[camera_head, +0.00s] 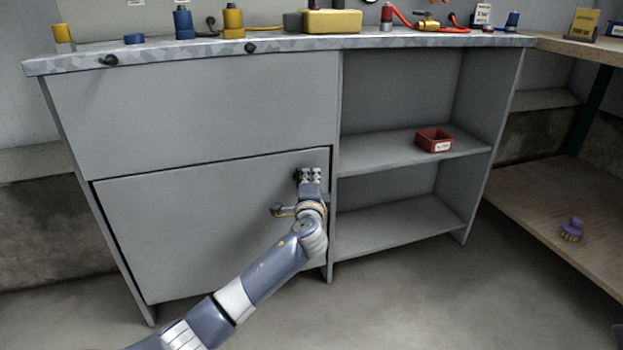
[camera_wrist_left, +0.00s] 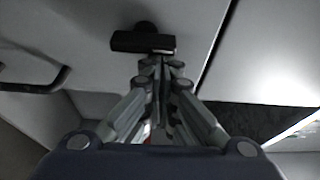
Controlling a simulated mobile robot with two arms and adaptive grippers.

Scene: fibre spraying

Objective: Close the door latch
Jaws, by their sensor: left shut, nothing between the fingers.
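The grey cabinet door (camera_head: 190,230) is the lower left panel of the workbench cabinet, and it looks flush or nearly flush with the frame. The latch is a small dark piece near the door's upper right edge; in the wrist view the black latch (camera_wrist_left: 145,42) stands just past my fingertips. My left gripper (camera_head: 311,174) is shut and empty, at the latch and close against the door. It also shows in the wrist view (camera_wrist_left: 160,64). Whether the fingertips touch the latch I cannot tell. The gripper hides part of the latch in the head view. My right gripper is not in view.
A dark handle (camera_wrist_left: 40,85) sits on the door, left of the latch in the wrist view. Open shelves to the right hold a red bin (camera_head: 434,140). Tools and a yellow case (camera_head: 330,21) stand on the worktop. A purple brush (camera_head: 572,229) lies on a right-hand shelf.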

